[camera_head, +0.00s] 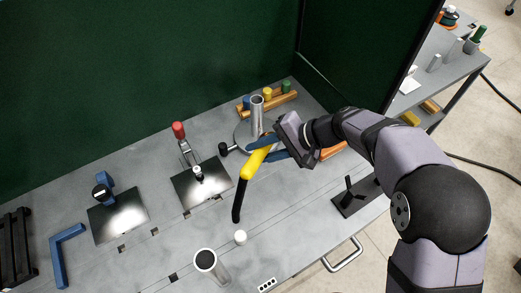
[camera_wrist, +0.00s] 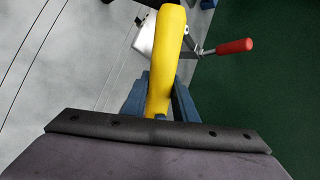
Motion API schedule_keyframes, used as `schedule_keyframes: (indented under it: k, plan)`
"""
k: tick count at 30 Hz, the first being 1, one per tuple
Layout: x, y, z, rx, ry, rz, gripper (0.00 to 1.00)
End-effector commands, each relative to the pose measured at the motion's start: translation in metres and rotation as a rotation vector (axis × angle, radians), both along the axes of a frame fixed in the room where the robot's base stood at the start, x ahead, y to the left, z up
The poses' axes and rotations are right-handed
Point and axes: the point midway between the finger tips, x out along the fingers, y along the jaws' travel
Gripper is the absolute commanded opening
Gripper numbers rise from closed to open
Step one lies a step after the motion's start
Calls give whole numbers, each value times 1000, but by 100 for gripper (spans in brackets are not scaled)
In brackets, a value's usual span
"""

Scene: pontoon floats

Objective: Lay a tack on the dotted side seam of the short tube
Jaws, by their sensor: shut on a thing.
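My gripper (camera_head: 268,149) is shut on a yellow torch (camera_head: 256,163), its blue fingers on both sides of the yellow body. The torch's black end (camera_head: 238,201) points down to the front left, above the grey bench. The yellow body also shows in the wrist view (camera_wrist: 166,55). A grey metal tube (camera_head: 257,117) stands upright on a round plate behind my gripper. Another upright tube (camera_head: 207,262), with a dark inside, stands near the bench's front edge. I cannot tell which is the short tube, and no dotted seam is discernible. The torch appears apart from both tubes.
A red-handled clamp (camera_head: 180,133) stands by a metal plate (camera_head: 207,186); another plate (camera_head: 118,218) lies to the left. A blue angle piece (camera_head: 60,251) lies left. Green screens stand behind.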

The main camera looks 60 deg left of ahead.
Motion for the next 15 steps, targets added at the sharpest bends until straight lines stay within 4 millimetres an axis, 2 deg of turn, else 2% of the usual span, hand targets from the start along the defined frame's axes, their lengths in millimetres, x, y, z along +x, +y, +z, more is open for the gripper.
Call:
schedule_keyframes:
  k: [15]
  plan:
    - [0,5,-1,5,0,0,1]
